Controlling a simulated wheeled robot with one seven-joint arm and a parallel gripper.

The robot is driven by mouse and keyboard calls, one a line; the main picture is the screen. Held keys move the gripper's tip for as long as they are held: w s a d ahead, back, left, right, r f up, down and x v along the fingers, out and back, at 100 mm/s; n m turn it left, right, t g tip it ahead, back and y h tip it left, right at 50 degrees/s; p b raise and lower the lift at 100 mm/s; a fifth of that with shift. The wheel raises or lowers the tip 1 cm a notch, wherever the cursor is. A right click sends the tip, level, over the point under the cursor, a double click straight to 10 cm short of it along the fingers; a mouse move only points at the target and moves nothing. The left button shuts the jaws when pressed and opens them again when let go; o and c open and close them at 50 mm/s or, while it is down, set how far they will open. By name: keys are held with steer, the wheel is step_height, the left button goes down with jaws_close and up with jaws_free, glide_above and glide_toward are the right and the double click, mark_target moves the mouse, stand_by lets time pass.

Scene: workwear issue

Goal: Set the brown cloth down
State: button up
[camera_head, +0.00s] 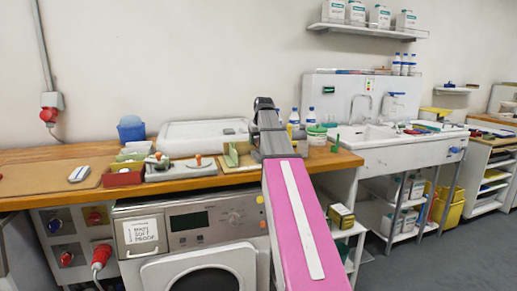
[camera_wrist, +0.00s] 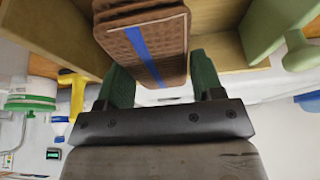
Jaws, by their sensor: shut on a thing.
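The brown cloth (camera_wrist: 143,50) is folded into a thick waffle-textured pad with a blue stripe, and shows in the wrist view. My gripper (camera_wrist: 160,72) has its two dark green fingers on either side of the cloth and is shut on it. Light wood boards, like an open tray or box (camera_wrist: 232,20), lie beyond and around the cloth. I cannot tell whether the cloth touches the wood. In the head view my pink arm reaches over the wooden counter (camera_head: 60,199), and the gripper's fingers and the cloth are hidden behind it.
A pale green object (camera_wrist: 283,35) stands at the right of the wood in the wrist view. On the counter are a red bin (camera_head: 122,178), a grey tray with orange-knobbed items (camera_head: 181,172), bottles (camera_head: 294,122) and a green-lidded tub (camera_head: 317,136). A sink (camera_head: 370,137) is at right.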

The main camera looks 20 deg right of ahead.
steer(key=shift+f, duration=1.85)
steer(key=o, duration=0.9)
steer(key=shift+f, duration=0.1)
steer(key=v, duration=1.2)
